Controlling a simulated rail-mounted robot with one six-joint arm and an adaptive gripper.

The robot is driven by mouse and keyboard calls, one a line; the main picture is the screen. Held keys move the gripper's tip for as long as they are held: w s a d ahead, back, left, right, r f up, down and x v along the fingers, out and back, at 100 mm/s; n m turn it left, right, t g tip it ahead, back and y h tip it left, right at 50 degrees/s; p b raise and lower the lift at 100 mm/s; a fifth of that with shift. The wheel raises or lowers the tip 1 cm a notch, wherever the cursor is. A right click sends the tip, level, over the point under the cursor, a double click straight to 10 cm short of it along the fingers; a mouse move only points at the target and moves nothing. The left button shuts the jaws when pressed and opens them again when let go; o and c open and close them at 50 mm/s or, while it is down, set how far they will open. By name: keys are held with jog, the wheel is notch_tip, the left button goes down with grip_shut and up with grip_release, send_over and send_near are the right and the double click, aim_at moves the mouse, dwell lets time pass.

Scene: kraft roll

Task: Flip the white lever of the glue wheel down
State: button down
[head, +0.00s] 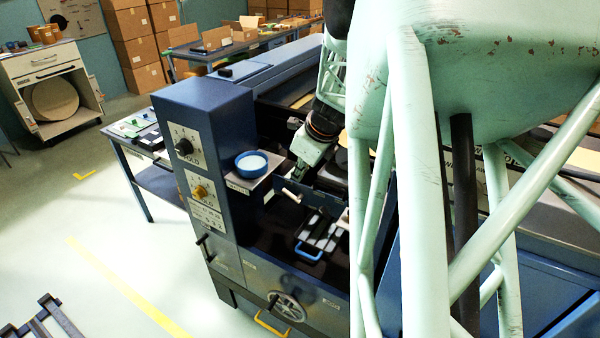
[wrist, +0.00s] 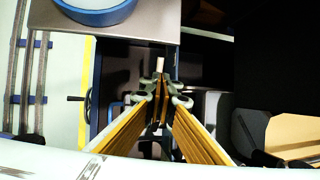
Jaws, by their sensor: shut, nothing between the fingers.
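The white lever (head: 291,195) is a short pale rod sticking up at a slant inside the dark opening of the blue machine. It also shows in the wrist view (wrist: 160,65), just beyond the fingertips. My gripper (wrist: 160,99) is shut and empty, with its fingertips close to the lever; I cannot tell whether they touch. In the head view my gripper (head: 299,173) points down into the machine, above and right of the lever. The glue wheel itself I cannot make out in the dark opening.
A blue round dish with white contents (head: 251,161) stands on a metal shelf left of my gripper. The blue control column (head: 204,150) with knobs rises at the left. A blue-handled tray (head: 318,234) lies right of the lever. A handwheel (head: 286,306) is on the machine's front.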

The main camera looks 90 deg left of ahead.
aim_at(283, 191)
jog(key=shift+b+x, duration=1)
jog(key=shift+x, duration=4.2)
jog(key=shift+s+a+f+p, duration=0.35)
jog(key=shift+s+p, duration=0.2)
jog(key=shift+p, duration=1.15)
jog(key=shift+s+a+f+p, duration=0.1)
jog(key=shift+s+a+p, duration=0.1)
jog(key=shift+p, duration=0.35)
jog(key=shift+s+a+f+p, duration=0.2)
jog(key=shift+s+f+p, duration=0.25)
jog(key=shift+p, duration=0.45)
jog(key=shift+s+a+f+p, duration=0.15)
jog(key=shift+f+p, duration=0.45)
jog(key=shift+f, duration=0.05)
jog(key=shift+s+a+f+p, duration=0.1)
jog(key=shift+f+p, duration=0.3)
jog(key=shift+f, duration=0.3)
